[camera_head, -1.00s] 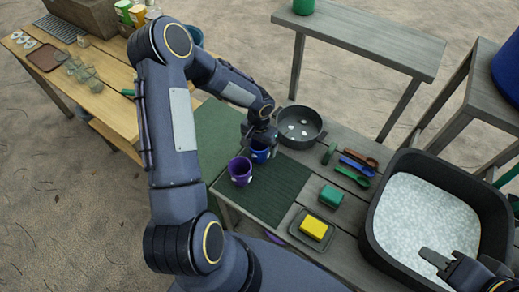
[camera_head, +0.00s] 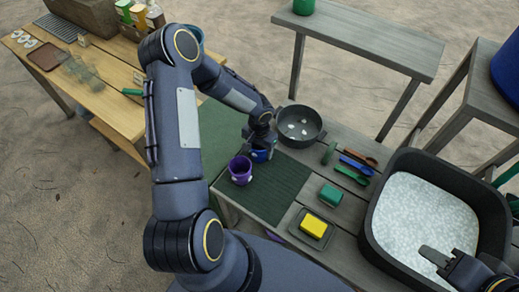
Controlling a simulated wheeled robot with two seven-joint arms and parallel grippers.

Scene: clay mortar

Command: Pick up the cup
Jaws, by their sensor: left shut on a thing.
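A blue cup (camera_head: 261,156) is at the back of the dark green mat (camera_head: 272,190), under my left gripper (camera_head: 260,145). My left gripper is shut on the blue cup; the arm and fingers hide part of it. I cannot tell whether the cup is clear of the mat. A purple cup (camera_head: 240,171) stands upright on the mat, just left of and nearer than the blue cup. My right gripper (camera_head: 441,260) is at the lower right, over the black tub of white material; its fingers are only partly shown.
A dark pan (camera_head: 300,124) stands behind the mat. Spoons (camera_head: 356,165), a green block (camera_head: 331,195) and a yellow sponge (camera_head: 313,227) on a small tray lie to the right. The black tub (camera_head: 375,232) fills the table's right side. The mat's front right is clear.

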